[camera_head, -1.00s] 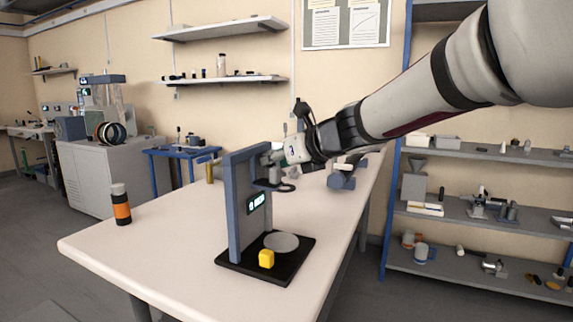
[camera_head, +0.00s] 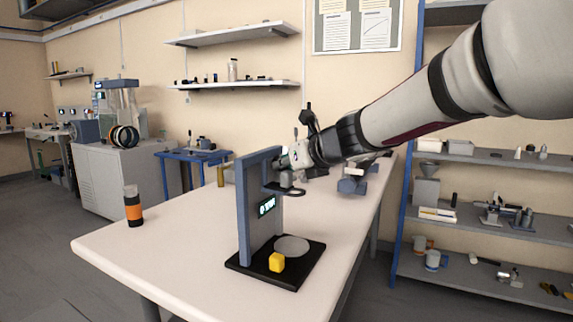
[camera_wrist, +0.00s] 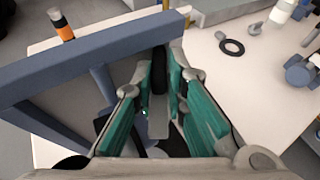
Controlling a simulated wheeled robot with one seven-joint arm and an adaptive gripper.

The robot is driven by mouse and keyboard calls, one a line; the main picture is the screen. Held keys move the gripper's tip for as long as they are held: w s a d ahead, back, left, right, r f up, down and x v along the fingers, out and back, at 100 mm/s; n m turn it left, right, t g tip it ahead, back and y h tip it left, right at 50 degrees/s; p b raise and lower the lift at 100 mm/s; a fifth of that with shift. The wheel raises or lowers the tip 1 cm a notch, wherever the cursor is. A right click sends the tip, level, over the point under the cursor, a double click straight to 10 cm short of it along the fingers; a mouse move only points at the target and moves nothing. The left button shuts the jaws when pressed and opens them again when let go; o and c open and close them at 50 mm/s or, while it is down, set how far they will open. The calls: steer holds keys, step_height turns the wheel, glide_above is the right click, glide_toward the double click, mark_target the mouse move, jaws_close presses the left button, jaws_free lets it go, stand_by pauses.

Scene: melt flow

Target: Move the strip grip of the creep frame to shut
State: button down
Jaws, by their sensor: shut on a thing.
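The creep frame stands on the table, with a blue-grey upright and top beam (camera_head: 246,205), a lit display (camera_head: 266,206) and a black base (camera_head: 262,272). Its beam (camera_wrist: 60,85) crosses the wrist view. My gripper (camera_head: 284,163) is at the upper right side of the frame. In the wrist view its teal fingers (camera_wrist: 160,118) are shut on a dark part with a grey flat piece (camera_wrist: 158,90), which appears to be the strip grip. The contact is partly hidden by the fingers, and I cannot tell the grip's exact position.
An orange-banded bottle (camera_head: 133,207) stands at the table's left. A dark ring (camera_wrist: 232,47) and blue-grey equipment (camera_head: 353,182) lie beyond the frame. The front left tabletop is clear.

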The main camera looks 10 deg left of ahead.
steer(key=shift+s+a+m+t+h, duration=0.1)
steer(key=shift+a+m+t+h, duration=0.05)
steer(key=shift+m+t+h, duration=0.3)
steer(key=shift+s+a+m+t+h, duration=0.15)
steer(key=shift+m+t+h, duration=0.1)
steer(key=shift+m+h, duration=0.3)
steer(key=shift+m+t+h, duration=0.5)
steer(key=shift+m+h, duration=0.6)
steer(key=shift+h, duration=0.1)
steer(key=c, duration=1.6)
jaws_free()
steer(key=shift+c, duration=0.2)
steer(key=v, duration=1.2)
